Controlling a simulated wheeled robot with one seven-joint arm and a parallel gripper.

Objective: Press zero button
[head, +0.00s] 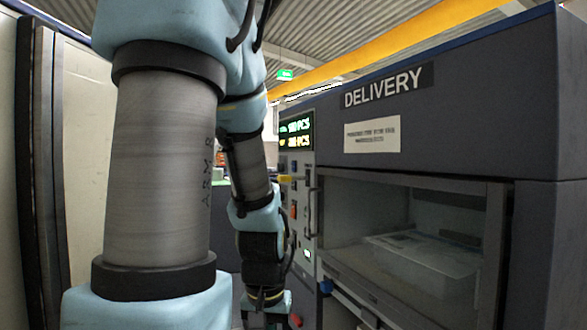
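A control panel (306,172) runs down the left side of the delivery machine's front. A dark display (296,133) with green and yellow digits sits at its top. My gripper (266,302) hangs low at the bottom centre, left of and below the panel. Its fingers are small and dark, and I cannot tell whether they are open. My arm may hide part of the panel's left side.
The grey delivery machine (455,135) fills the right side. Its windowed compartment (340,215) holds a pale translucent tray (425,258). A vertical handle (313,205) stands out beside the panel. A light panel with a dark edge (85,165) stands at the left.

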